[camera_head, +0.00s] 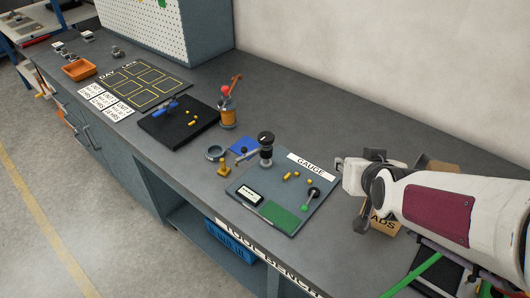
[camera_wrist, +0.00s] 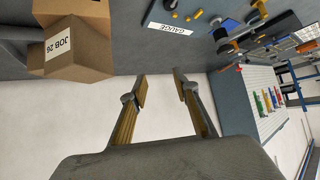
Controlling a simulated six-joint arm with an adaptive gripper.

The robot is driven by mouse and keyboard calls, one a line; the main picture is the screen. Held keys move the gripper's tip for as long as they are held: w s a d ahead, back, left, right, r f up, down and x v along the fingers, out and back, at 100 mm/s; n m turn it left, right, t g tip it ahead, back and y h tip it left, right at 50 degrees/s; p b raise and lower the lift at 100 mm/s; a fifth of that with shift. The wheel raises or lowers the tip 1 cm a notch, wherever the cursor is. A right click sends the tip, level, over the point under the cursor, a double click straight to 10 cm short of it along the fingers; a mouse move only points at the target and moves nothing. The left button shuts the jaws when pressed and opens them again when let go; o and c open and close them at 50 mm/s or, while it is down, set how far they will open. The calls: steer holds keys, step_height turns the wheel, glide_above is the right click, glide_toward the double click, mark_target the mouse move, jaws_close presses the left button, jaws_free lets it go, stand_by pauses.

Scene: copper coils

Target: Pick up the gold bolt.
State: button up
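Several small gold pieces lie on the grey-blue gauge mat (camera_head: 246,190), with one gold piece (camera_head: 288,175) near its middle; they look like bolts, but are too small to tell apart. More small gold pieces (camera_head: 191,119) lie on the black mat (camera_head: 165,135). A larger gold piece (camera_head: 223,168) stands at the gauge mat's left corner. In the wrist view, gold pieces (camera_wrist: 198,14) show at the top, beyond the fingertips. My gripper (camera_wrist: 161,88) is open and empty, well apart from them. In the head view my arm is right of the gauge mat.
A black dial gauge stand (camera_head: 266,150) rises at the mat's back edge. A cardboard box (camera_wrist: 85,45), labelled JOB 26, is near my gripper. An orange bottle (camera_head: 228,112) and a grey ring (camera_head: 215,152) stand farther left. The pegboard cabinet (camera_head: 210,60) is at the back.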

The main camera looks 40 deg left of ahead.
steer(key=s+a+f+n+y, duration=0.15)
steer(key=a+f, duration=0.25)
steer(key=a, duration=0.4)
steer(key=s+a+f+n+y, duration=0.1)
steer(key=s+a+f, duration=0.2)
steer(key=a, duration=0.6)
steer(key=n+g+y, duration=0.1)
steer(key=n+y, duration=0.1)
steer(key=y, duration=0.1)
glide_toward(223, 166)
steer(key=shift+s+d+r, duration=0.2)
steer(key=shift+d+r, duration=0.2)
steer(key=shift+r, duration=0.05)
steer(key=shift+h, duration=0.25)
steer(key=shift+x, duration=3.35)
steer(key=shift+a, duration=0.1)
steer(key=shift+x, duration=2.55)
steer(key=shift+c, duration=0.3)
